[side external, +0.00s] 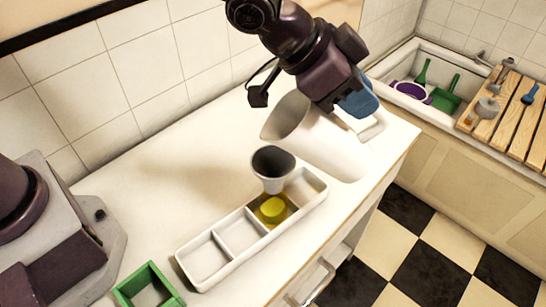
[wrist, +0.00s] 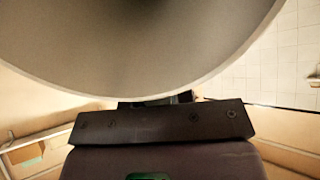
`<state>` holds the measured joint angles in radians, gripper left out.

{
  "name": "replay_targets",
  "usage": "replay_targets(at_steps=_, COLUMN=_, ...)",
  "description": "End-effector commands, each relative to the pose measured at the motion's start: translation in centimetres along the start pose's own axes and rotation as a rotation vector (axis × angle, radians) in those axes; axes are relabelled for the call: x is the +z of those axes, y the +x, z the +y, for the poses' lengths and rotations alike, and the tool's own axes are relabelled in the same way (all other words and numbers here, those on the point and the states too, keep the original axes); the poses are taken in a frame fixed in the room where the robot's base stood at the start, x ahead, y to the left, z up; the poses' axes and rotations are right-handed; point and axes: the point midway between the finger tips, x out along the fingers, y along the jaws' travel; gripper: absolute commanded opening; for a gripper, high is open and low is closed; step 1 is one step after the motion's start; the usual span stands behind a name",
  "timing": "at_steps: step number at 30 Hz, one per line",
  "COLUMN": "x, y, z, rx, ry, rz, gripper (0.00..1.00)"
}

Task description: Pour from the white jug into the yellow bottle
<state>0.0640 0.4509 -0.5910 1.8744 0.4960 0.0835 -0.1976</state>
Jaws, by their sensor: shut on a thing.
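The white jug (side external: 325,142) is tilted above the counter, its open mouth facing left toward a pale, tapered cup or funnel (side external: 272,183). My gripper (side external: 357,108) is shut on the jug near its handle (side external: 373,128); the fingertips are largely hidden. The jug's rounded wall (wrist: 150,60) fills the top of the wrist view. The yellow bottle (side external: 272,209) is in the right part of a white divided tray (side external: 183,262). The dark-mouthed funnel shows directly above the bottle; I cannot tell how it is seated. No liquid stream is visible.
A green square frame (side external: 128,290) lies at the counter's front left. The tray's other compartments look empty. The counter left of the jug is clear. A sink (side external: 405,60) with purple and green items and a wooden rack (side external: 495,118) stand at the right.

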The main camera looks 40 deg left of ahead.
Motion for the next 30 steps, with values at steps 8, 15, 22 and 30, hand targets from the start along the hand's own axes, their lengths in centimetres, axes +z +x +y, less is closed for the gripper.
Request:
replay_targets(at_steps=8, x=-0.3, y=0.9, z=0.1, rx=0.001, ry=0.002, rz=-0.109, gripper=0.0)
replay_targets(at_steps=15, x=-0.6, y=1.6, z=0.2, rx=0.003, ry=0.002, rz=-0.186, gripper=0.0)
replay_targets(at_steps=22, x=-0.3, y=4.4, z=0.2, rx=0.003, ry=0.002, rz=-0.326, gripper=0.0)
replay_targets(at_steps=30, x=-0.7, y=6.1, z=0.2, rx=0.002, ry=0.002, rz=-0.466, gripper=0.0)
